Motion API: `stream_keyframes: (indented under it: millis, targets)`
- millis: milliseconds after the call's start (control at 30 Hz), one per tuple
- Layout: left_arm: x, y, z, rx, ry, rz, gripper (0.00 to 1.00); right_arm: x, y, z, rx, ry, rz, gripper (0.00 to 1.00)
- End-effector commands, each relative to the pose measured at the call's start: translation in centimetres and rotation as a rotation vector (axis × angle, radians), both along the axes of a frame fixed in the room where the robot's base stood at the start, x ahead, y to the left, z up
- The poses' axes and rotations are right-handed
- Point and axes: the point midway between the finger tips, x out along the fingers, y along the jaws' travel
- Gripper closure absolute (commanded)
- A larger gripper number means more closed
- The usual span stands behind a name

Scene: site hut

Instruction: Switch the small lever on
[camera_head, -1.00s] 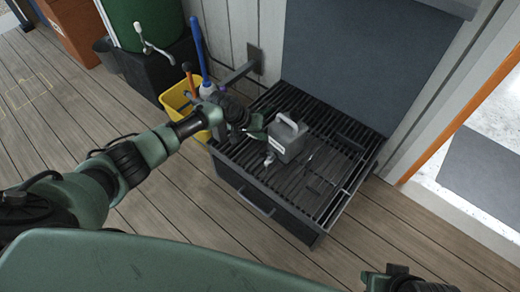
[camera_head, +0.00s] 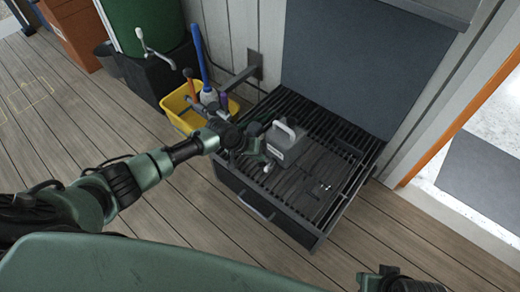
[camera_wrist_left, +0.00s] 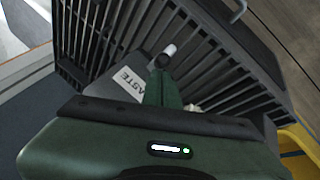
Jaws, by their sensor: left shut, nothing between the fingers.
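A grey canister (camera_head: 286,146) with a pale top handle stands on the slatted grate. Its label, partly hidden in the left wrist view (camera_wrist_left: 128,82), reads "ASTE". A small white-tipped lever (camera_wrist_left: 168,51) sticks out by the canister; in the head view a small pale part (camera_head: 268,167) shows low at its front. My left gripper (camera_head: 262,156) is at the canister's left front side. Its green fingers (camera_wrist_left: 160,74) are shut and empty, with their tips close to the lever's white end. I cannot tell whether they touch. The lever's base is partly hidden.
The grate (camera_head: 325,185) tops a dark cabinet with a front handle (camera_head: 256,206). A yellow bucket (camera_head: 180,110) with brushes and a bottle stands left of it. A wall bracket (camera_head: 240,77) juts out behind my left wrist. The plank floor in front is clear.

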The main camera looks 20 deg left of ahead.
Motion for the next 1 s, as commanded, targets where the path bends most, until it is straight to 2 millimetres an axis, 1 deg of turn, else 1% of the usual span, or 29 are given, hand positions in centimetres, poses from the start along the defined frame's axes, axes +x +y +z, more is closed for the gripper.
stream_keyframes:
  millis: [367, 733, 933, 967, 1000]
  targets:
    - [0.0, 0.0, -0.1, 0.0, 0.001, 0.0, 1.0, 0.0, 0.0, -0.1, 0.0, -0.001, 0.0, 0.63]
    - [1.2, -0.6, 0.5, 0.0, 0.0, 0.0, 1.0, 0.0, 0.0, 0.0, -0.001, -0.001, 0.0, 0.63]
    - [1.3, -0.6, 0.8, 0.001, 0.0, 0.0, 1.0, 0.1, 0.0, 0.3, 0.001, -0.006, 0.0, 0.63]
    - [1.3, -0.7, 0.9, 0.001, 0.0, 0.0, 1.0, 0.1, 0.0, 0.1, 0.001, -0.005, 0.0, 0.63]
    - [1.3, -0.7, 1.0, 0.001, 0.0, 0.0, 1.0, 0.1, 0.0, -0.8, 0.0, 0.005, 0.001, 0.63]
